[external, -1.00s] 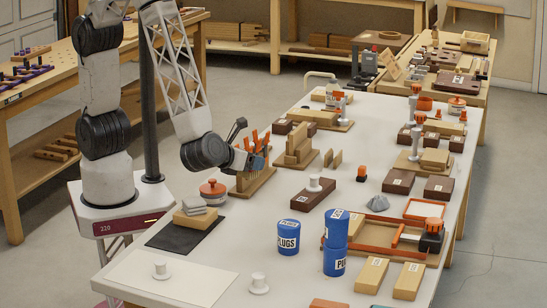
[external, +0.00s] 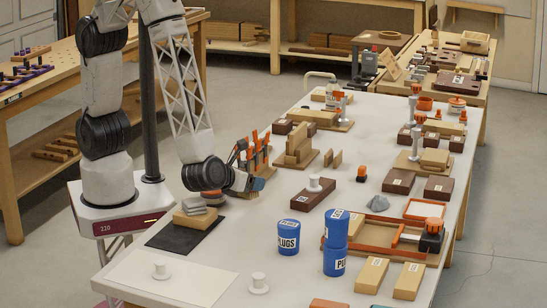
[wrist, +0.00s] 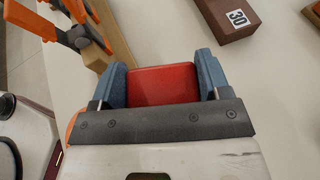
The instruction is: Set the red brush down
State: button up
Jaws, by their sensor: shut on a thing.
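My gripper (external: 254,184) is in front of the wooden tool rack at the table's left side in the external view. In the wrist view its two blue fingers (wrist: 163,72) are shut on the red brush (wrist: 163,86). The brush shows as a flat red block between the fingers; the rest of it is hidden by the gripper's dark crossbar. I cannot make out the brush in the external view. I cannot tell whether it touches the table.
The wooden rack with orange-handled tools (external: 256,152) stands just behind my gripper. A dark brown block (external: 314,193) lies to the right; blue PLUGS tubs (external: 289,232) stand nearer the front. A black mat (external: 171,236) with blocks is front left. Light tabletop between is bare.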

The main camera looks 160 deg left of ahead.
dwell(0.3)
jog(key=shift+f, duration=1.9)
jog(key=shift+f, duration=0.1)
jog(key=o, duration=0.9)
jog(key=shift+d, duration=0.1)
